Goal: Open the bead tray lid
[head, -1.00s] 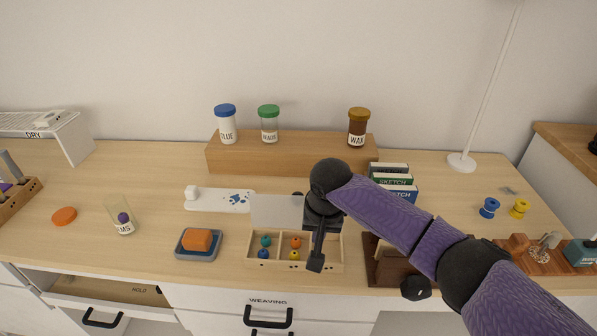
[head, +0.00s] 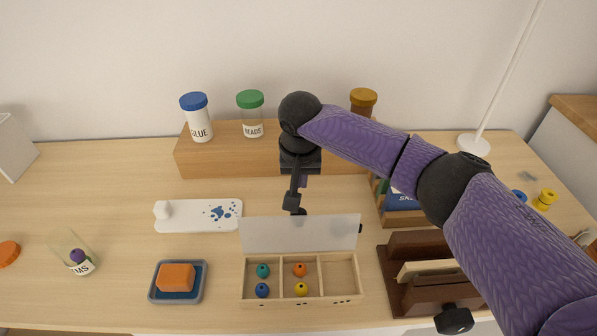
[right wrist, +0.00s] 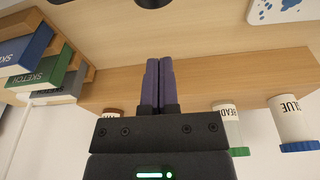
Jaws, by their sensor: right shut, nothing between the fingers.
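The bead tray (head: 302,301) is a light wooden box with three compartments. Beads sit in the left and middle compartments; the right one looks empty. Its pale, see-through lid (head: 285,234) stands raised along the tray's back edge, leaving the compartments uncovered. My right gripper (head: 303,182) is behind and above the lid, apart from it, in front of the wooden riser. In the right wrist view its purple fingers (right wrist: 158,83) are shut together with nothing between them. My left gripper is not in view.
The wooden riser (head: 225,158) carries glue, bead and wax jars at the back. A dark brown wooden stand (head: 400,290) is right of the tray. Bare desk lies between.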

